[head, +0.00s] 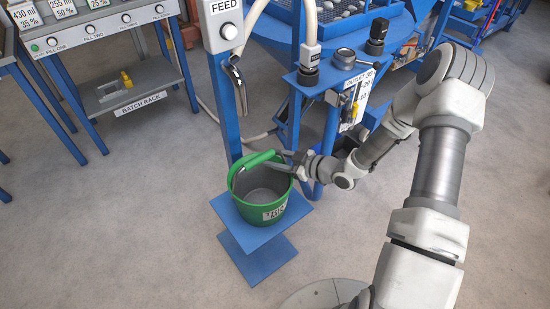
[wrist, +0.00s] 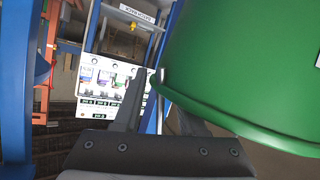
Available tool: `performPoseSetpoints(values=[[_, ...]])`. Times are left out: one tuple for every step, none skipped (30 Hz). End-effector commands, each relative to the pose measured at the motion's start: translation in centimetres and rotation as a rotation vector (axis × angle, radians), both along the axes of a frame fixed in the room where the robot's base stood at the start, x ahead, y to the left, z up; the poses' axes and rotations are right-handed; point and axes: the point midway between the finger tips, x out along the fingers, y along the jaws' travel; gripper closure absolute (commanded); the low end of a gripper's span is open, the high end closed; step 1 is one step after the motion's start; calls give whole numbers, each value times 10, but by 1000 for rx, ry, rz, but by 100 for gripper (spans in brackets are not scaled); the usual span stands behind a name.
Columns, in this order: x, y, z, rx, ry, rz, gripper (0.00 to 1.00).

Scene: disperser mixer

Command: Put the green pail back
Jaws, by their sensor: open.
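The green pail (head: 260,203) stands upright on a small blue stand (head: 268,236) beneath the feed spout (head: 234,74). Its grey inside looks empty from above, and its green handle (head: 252,160) lies toward the back rim. My gripper (head: 285,164) is at the pail's right back rim, close to the handle. In the wrist view my open gripper (wrist: 155,100) has the pail wall (wrist: 235,70) filling the right side, in front of the right finger. I cannot tell whether the fingers touch the pail or handle.
The batch rack (head: 130,88) stands at the back left under a table with fill buttons. A blue post (head: 224,105) with the feed button rises behind the pail. The outlet panel (head: 354,95) and blue machine stand close behind my arm. The floor at left is clear.

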Motion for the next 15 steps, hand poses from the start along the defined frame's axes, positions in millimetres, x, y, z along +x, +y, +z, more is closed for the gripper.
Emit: performPoseSetpoints(values=[[-2,-4,5,0,1,-2,60],[-4,-8,6,0,1,-2,60],[-8,-13,9,-1,1,-4,60],[-12,-18,11,-1,2,-4,60],[-15,-22,13,-1,2,-4,60],[-20,-29,17,-1,1,-5,60],[-23,-34,19,-1,1,-5,60],[-28,-40,21,-1,2,-4,60],[-33,-47,24,-1,2,-5,60],[-36,-52,27,-1,1,-4,60],[-40,-57,29,-1,1,-5,60],[-44,-63,31,-2,1,-4,60],[-47,-67,32,-1,2,-4,60],[-50,-71,34,-1,1,-4,60],[-54,-76,36,0,1,-4,60]])
